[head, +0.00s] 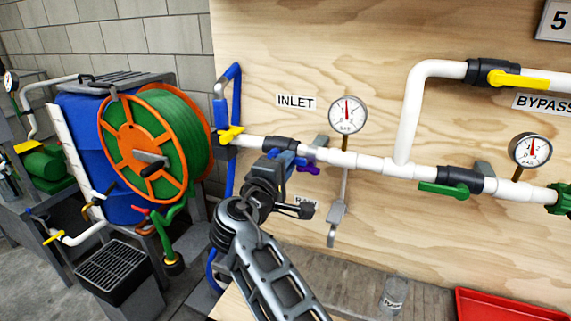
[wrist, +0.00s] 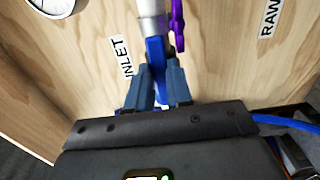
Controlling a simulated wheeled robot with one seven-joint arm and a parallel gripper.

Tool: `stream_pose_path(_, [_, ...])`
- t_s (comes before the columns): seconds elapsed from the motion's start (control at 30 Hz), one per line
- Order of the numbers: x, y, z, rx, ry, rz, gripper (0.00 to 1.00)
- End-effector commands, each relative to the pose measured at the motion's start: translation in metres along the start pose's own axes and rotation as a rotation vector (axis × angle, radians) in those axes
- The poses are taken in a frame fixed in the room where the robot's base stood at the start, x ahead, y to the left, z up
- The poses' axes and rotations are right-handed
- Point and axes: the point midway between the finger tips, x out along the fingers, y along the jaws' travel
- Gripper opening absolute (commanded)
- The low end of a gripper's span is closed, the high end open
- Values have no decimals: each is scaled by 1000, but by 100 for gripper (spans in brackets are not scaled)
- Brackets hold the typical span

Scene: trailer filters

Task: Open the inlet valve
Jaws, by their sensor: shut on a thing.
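The inlet valve (head: 281,144) has a black body on the white pipe, under the INLET label (head: 296,102). Its blue lever (wrist: 156,62) shows between my fingers in the wrist view, in line with the white pipe (wrist: 150,8) there. My gripper (head: 287,155) is at the valve in the head view. In the wrist view my gripper (wrist: 160,82) is shut on the blue lever, one finger on each side. The gripper and wrist hide the valve body in the wrist view and part of it in the head view.
A purple handle (head: 308,168) sits close right of my gripper. A gauge (head: 347,115) stands above the pipe. A yellow handle (head: 230,134) is to the left, a green one (head: 444,189) to the right. A bottle (head: 393,294) and red tray (head: 510,306) are below.

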Motion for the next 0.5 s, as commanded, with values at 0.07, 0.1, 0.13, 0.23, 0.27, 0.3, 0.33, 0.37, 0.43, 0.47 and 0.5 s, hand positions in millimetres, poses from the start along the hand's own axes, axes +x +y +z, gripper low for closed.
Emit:
stream_pose_path(0.07, [0,0,0,-5,1,1,0])
stream_pose_path(0.1, [0,0,0,-5,1,1,0])
stream_pose_path(0.13, [0,0,0,-5,1,2,0])
stream_pose_path(0.23, [0,0,0,-5,1,2,25])
stream_pose_path(0.27, [0,0,0,-4,1,2,28])
stream_pose_path(0.3, [0,0,0,-4,1,2,32])
stream_pose_path(0.33, [0,0,0,-4,1,2,35])
stream_pose_path(0.37, [0,0,0,-3,1,1,38])
stream_pose_path(0.43, [0,0,0,-3,1,1,44])
stream_pose_path(0.47, [0,0,0,-2,1,1,46])
stream_pose_path(0.5, [0,0,0,-2,1,1,46])
